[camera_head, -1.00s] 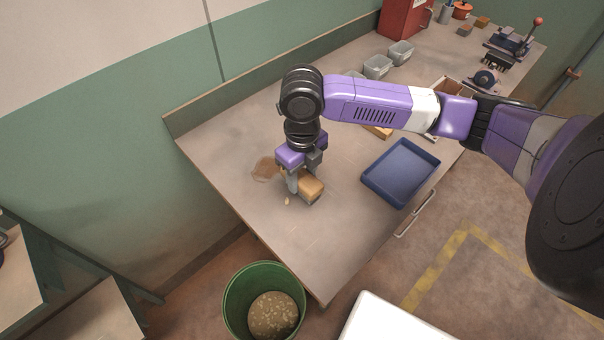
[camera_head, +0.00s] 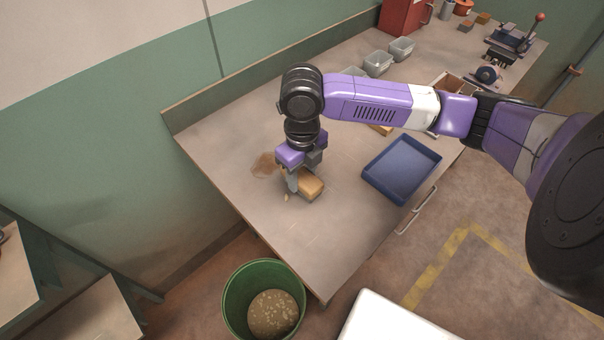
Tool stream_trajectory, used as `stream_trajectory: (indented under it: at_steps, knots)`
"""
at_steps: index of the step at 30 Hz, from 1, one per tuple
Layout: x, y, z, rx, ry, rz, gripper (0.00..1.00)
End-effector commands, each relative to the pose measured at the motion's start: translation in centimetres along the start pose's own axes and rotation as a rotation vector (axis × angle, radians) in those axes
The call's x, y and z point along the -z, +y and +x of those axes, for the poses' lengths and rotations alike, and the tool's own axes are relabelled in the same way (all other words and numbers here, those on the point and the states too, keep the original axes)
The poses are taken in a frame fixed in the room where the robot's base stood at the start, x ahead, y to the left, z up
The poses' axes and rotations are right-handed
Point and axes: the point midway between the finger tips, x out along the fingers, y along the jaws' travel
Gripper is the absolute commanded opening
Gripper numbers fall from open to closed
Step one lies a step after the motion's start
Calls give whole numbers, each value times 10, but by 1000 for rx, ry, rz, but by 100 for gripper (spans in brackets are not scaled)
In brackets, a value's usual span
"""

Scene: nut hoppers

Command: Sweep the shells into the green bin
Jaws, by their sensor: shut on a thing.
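The green bin (camera_head: 233,310) stands on the floor below the near end of the workbench, with a brown, speckled heap inside. My gripper (camera_head: 293,184) points down at the bench top and is shut on a tan block-like brush (camera_head: 312,185), which sits low at or on the surface. A small pale shell piece (camera_head: 286,197) lies on the bench just left of the brush. Any other shells under or behind the gripper are hidden.
A blue tray (camera_head: 402,170) lies to the right of the gripper. Grey tubs (camera_head: 377,64), a red box (camera_head: 404,17) and a lever press (camera_head: 512,38) stand farther back. A brown stain (camera_head: 265,166) marks the bench. The bench's near end is clear.

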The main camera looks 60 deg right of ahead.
Motion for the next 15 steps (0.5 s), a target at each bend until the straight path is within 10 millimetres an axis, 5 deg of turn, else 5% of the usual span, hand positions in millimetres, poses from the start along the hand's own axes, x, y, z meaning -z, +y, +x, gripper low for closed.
stream_trajectory:
  at_steps: [15]
  knots:
    - [0,2,4,0,0,-1,11]
